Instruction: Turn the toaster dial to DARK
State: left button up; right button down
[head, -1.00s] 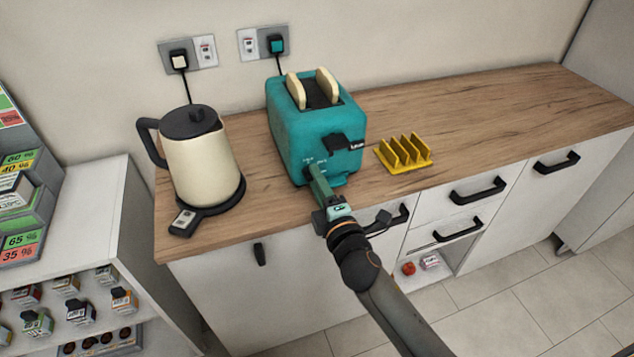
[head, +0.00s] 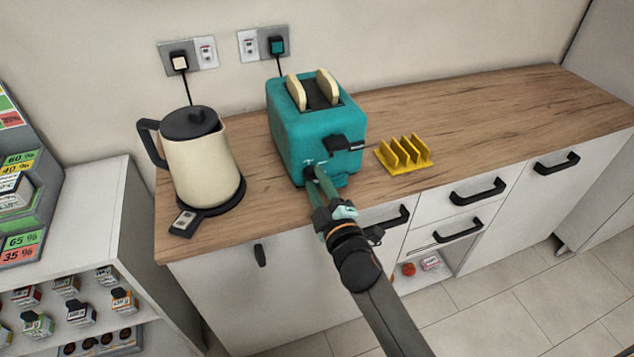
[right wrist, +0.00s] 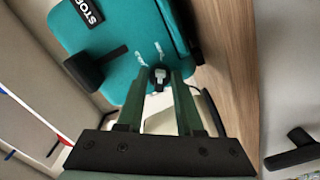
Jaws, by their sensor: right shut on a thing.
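The teal toaster (head: 293,131) stands on the wooden counter with two slices of bread (head: 326,86) sticking out of its top. Its dial (right wrist: 159,76) is low on the front face, dark with a pale mark, with small white lettering beside it that I cannot read. My right gripper (head: 312,177) reaches up from below to the toaster front and is shut on the dial. In the right wrist view its two green fingers (right wrist: 160,88) sit on either side of the dial. In the head view the fingers mostly hide the dial. My left gripper is not in view.
A black lever (head: 337,144) juts from the toaster front above my right gripper. A cream kettle (head: 203,165) stands left of the toaster, a yellow toast rack (head: 405,155) right of it. The counter (head: 500,110) is clear further right. Drawer handles (head: 478,191) stick out below.

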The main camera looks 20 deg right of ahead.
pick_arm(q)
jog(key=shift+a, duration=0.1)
pick_arm(e)
jog(key=c, duration=0.6)
grip_release()
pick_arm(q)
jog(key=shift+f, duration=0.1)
pick_arm(e)
jog(key=shift+o, duration=0.2)
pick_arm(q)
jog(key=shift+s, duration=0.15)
pick_arm(e)
jog(key=shift+s, duration=0.1)
